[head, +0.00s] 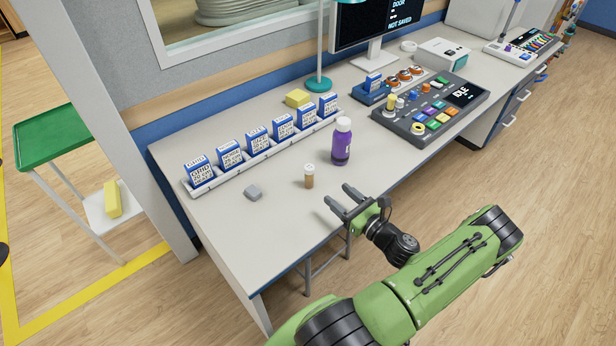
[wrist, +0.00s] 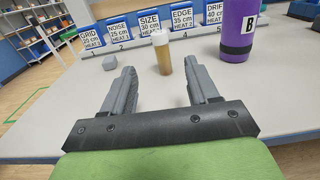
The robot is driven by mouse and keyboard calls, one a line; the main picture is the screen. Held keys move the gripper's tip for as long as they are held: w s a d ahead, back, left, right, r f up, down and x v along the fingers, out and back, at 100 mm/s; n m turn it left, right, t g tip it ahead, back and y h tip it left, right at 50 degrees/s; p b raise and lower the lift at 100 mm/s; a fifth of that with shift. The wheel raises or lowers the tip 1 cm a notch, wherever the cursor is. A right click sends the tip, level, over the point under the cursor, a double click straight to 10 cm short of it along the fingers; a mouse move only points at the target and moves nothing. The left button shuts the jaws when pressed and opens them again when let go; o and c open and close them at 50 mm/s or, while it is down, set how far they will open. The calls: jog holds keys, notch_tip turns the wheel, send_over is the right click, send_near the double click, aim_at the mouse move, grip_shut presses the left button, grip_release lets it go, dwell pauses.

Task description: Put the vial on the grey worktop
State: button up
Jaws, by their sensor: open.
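A small amber vial with a white cap (head: 309,176) stands upright on the grey worktop (head: 240,232), near its front edge. In the wrist view the vial (wrist: 162,54) stands ahead of my gripper, roughly between the lines of the two fingers and beyond their tips. My gripper (head: 341,199) is open and empty, at the worktop's front edge, to the right of and nearer than the vial. Its two grey fingers also show in the wrist view (wrist: 163,82). The fingers do not appear to touch the vial.
A purple bottle (head: 341,143) stands close behind and right of the vial. A small grey block (head: 253,192) lies to its left. A white rack (head: 268,155) of several blue-and-white labelled cards runs behind. A control panel (head: 430,108) is at right. The front-left worktop is clear.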

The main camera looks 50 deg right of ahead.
aim_at(313, 172)
jog(key=w, duration=0.7)
jog(key=shift+w+d+f+b, duration=0.1)
jog(key=shift+w+d+b, duration=0.25)
jog(key=shift+d+b, duration=0.05)
jog(key=w, duration=0.3)
jog(key=w+b, duration=0.1)
jog(key=w, duration=0.1)
jog(key=shift+w+d+r, duration=0.2)
jog(key=shift+w+d, duration=0.1)
jog(key=shift+d, duration=0.05)
grip_shut()
notch_tip(313, 172, up, 10)
jog(key=p, duration=0.3)
jog(key=shift+r, duration=0.1)
jog(key=a+n+g+y+p, duration=0.2)
jog(key=a+n+y, duration=0.4)
jog(key=a, duration=1)
jog(key=w+a+n+g+y+p, duration=0.1)
jog(key=a+n+g+y, duration=0.4)
jog(key=a+y, duration=0.6)
jog(key=a+n+p, duration=0.1)
jog(key=a, duration=0.5)
jog(key=shift+f+p, duration=0.3)
